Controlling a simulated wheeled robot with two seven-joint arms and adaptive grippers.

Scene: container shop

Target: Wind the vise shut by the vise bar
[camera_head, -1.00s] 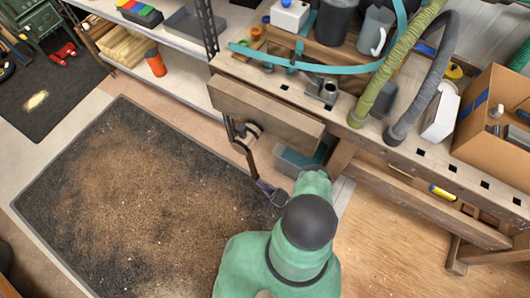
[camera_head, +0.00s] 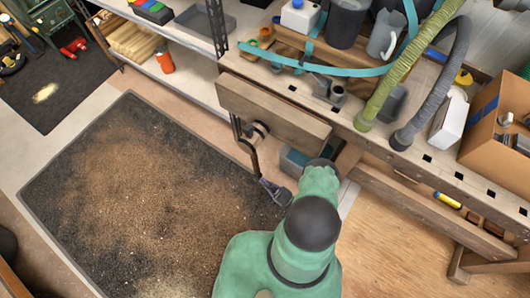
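The vise's thick wooden jaw (camera_head: 280,118) stands out from the workbench front, with a gap between it and the bench. The screw hub (camera_head: 259,129) shows under the jaw. The dark vise bar (camera_head: 252,158) slants down from the hub toward my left gripper (camera_head: 268,186). My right gripper is not in view.
The workbench top (camera_head: 420,140) carries hoses, jugs and a cardboard box (camera_head: 500,130). A teal container (camera_head: 294,161) is beneath the vise. A shelf (camera_head: 195,85) stands behind at left. A dark, dusty mat (camera_head: 75,145) covers the floor left of my arm.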

